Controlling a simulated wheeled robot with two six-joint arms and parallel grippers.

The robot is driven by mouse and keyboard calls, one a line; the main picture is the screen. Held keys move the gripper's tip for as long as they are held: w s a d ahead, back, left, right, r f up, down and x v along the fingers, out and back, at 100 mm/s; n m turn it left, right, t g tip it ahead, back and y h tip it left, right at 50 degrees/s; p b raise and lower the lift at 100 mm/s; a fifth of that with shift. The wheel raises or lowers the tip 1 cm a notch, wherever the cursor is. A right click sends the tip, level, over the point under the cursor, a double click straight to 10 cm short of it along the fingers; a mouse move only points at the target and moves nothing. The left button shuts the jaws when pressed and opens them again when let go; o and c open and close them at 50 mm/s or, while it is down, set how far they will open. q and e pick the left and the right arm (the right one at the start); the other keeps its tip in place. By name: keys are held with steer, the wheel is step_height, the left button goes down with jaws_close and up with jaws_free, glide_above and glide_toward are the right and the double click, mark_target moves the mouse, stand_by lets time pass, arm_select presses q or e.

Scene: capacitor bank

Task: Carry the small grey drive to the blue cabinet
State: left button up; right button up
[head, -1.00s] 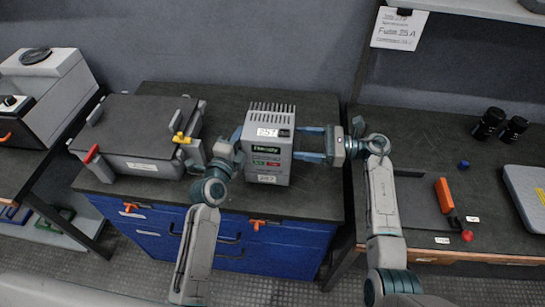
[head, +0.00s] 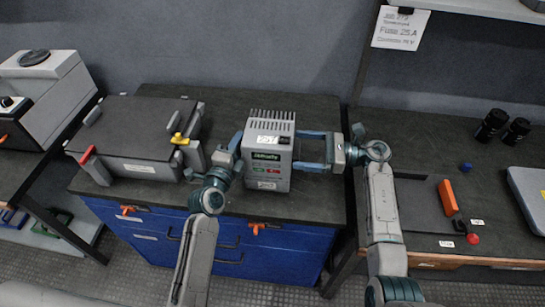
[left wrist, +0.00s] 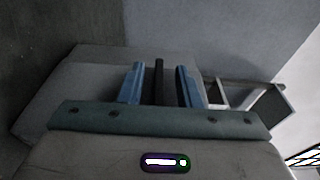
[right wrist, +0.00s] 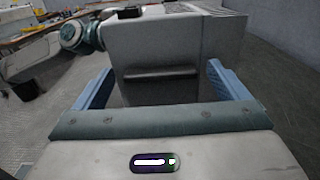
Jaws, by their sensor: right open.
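The small grey drive (head: 283,178) is upright over the dark top of the blue cabinet (head: 285,252), right of its middle. Whether its base touches the top is unclear. My left gripper (head: 238,142) is at the drive's left side. In the left wrist view its blue fingers stand either side of a dark bar (left wrist: 158,82) on the drive; contact is unclear. My right gripper (head: 297,157) is open at the drive's right side. In the right wrist view its fingers are wide apart, with the drive's side handle (right wrist: 160,74) between them, not gripped.
A grey case (head: 130,145) with yellow and red latches stands left of the drive. The right bench (head: 425,145) holds an orange block (head: 447,197), a red knob (head: 473,238) and two black cylinders (head: 503,127). The cabinet top behind the drive is clear.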

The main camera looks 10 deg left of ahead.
arm_select(q)
steer(key=s+a, duration=0.2)
steer(key=s, duration=0.9)
arm_select(e)
steer(key=d, duration=1.2)
arm_select(q)
steer(key=shift+s, duration=0.15)
